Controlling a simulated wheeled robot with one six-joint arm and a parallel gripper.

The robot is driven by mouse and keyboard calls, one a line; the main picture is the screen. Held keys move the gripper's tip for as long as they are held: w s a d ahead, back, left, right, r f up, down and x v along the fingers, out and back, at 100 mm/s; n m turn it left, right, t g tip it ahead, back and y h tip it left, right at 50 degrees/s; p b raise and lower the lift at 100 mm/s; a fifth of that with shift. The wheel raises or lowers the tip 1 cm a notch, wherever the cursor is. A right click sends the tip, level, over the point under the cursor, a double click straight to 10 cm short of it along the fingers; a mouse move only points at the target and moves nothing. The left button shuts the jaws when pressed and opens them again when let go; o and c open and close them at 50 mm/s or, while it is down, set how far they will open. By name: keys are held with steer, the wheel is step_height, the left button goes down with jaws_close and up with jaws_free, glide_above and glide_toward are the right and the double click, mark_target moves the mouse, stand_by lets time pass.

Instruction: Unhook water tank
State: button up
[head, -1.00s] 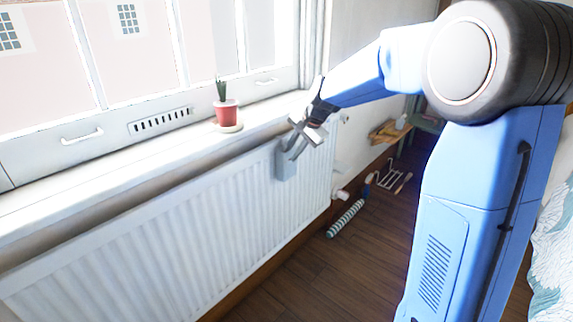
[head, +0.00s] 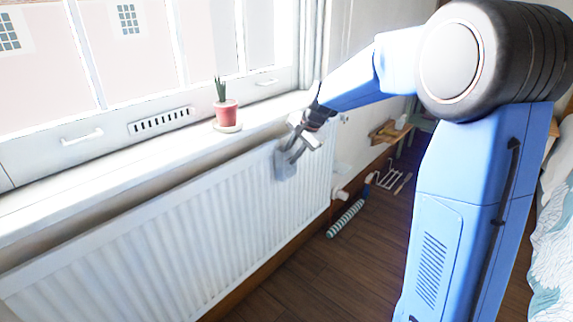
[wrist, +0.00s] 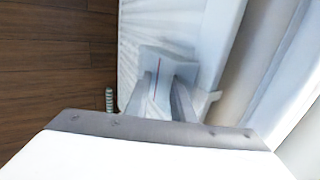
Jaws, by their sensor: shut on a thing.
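The water tank (head: 285,165) is a small pale grey box against the front of the white radiator (head: 190,215), near its right end and upper edge. My gripper (head: 294,155) reaches down to it from the upper right and is shut on it. In the wrist view the tank (wrist: 168,62) sits between my two fingers (wrist: 165,90), with a thin red line on it. The radiator (wrist: 133,40) lies directly behind it. Whether the tank's hook is still on the radiator's rim cannot be told.
A potted plant (head: 226,112) stands on the windowsill (head: 140,150) just above the radiator. A small wooden shelf (head: 388,133) is beyond. A bed (head: 555,225) is at the right edge.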

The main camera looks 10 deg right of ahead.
steer(key=shift+w+a+r, duration=0.1)
steer(key=shift+w+r, duration=0.1)
steer(key=shift+r, duration=0.1)
steer(key=shift+o, duration=0.3)
steer(key=shift+r, duration=0.75)
steer(key=shift+r, duration=0.5)
steer(key=shift+s+d+f, duration=0.1)
steer(key=shift+s+d, duration=0.6)
steer(key=shift+s, duration=0.3)
steer(key=shift+s+d+f, duration=0.1)
steer(key=shift+s+d, duration=0.6)
steer(key=shift+s, duration=0.25)
steer(key=shift+s+d+f, duration=0.1)
steer(key=shift+s+d, duration=0.6)
steer(key=shift+s, duration=0.3)
jaws_close()
steer(key=shift+r, duration=0.1)
steer(key=s+d+r, duration=0.3)
steer(key=s, duration=0.1)
steer(key=shift+s+d, duration=0.25)
steer(key=shift+s, duration=0.15)
